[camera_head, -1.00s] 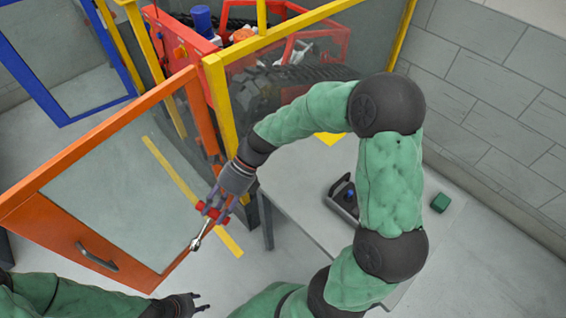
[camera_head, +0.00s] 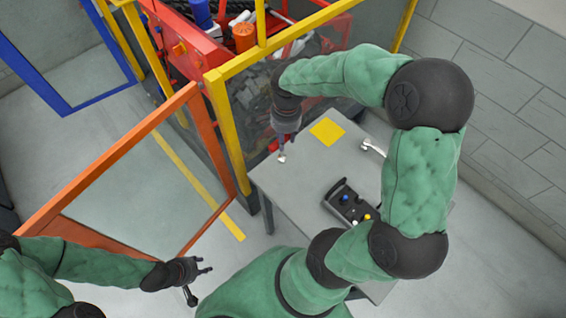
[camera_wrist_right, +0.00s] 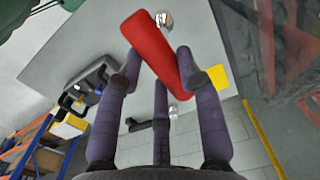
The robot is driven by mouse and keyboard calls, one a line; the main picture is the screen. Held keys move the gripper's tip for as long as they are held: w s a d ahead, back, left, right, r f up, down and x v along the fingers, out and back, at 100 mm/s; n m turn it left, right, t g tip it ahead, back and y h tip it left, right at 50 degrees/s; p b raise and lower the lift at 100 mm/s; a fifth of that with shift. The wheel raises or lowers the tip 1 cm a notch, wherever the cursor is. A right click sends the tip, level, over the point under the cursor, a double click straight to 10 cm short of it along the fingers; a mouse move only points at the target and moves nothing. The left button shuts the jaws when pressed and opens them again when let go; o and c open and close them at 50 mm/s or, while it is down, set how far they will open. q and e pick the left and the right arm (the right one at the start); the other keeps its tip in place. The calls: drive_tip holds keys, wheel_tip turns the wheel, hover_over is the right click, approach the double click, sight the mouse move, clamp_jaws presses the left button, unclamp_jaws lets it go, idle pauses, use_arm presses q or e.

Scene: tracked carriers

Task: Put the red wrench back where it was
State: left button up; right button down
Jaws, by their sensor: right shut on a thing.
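The red wrench shows in the right wrist view as a thick red handle (camera_wrist_right: 155,48) between the fingers of my right gripper (camera_wrist_right: 160,65). A small silver end shows just beyond it. In the head view my right gripper (camera_head: 284,143) points down over the far left part of the grey table (camera_head: 290,190), with the silver wrench end (camera_head: 281,158) below its fingers. I cannot tell whether that end touches the table. A yellow square (camera_head: 327,131) lies on the table to its right. My left gripper (camera_head: 194,269) is open and empty at the lower left.
A control box (camera_head: 350,203) with coloured knobs sits on the table. A silver curved piece (camera_head: 372,147) lies right of the yellow square. A yellow-framed guard (camera_head: 235,140) and an orange-framed door (camera_head: 190,100) stand left of the table, with red machinery (camera_head: 180,45) behind.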

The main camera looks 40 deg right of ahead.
sight(284, 159)
wheel_tip(284, 159, down, 9)
drive_tip(key=shift+f+b, duration=0.2)
drive_tip(key=shift+b, duration=0.7)
drive_tip(key=c, duration=0.8)
unclamp_jaws()
drive_tip(key=shift+r, duration=0.1)
wheel_tip(284, 159, up, 12)
drive_tip(key=shift+s+d+f+p, duration=0.1)
drive_tip(key=shift+d+p, duration=0.05)
drive_tip(key=shift+p, duration=1)
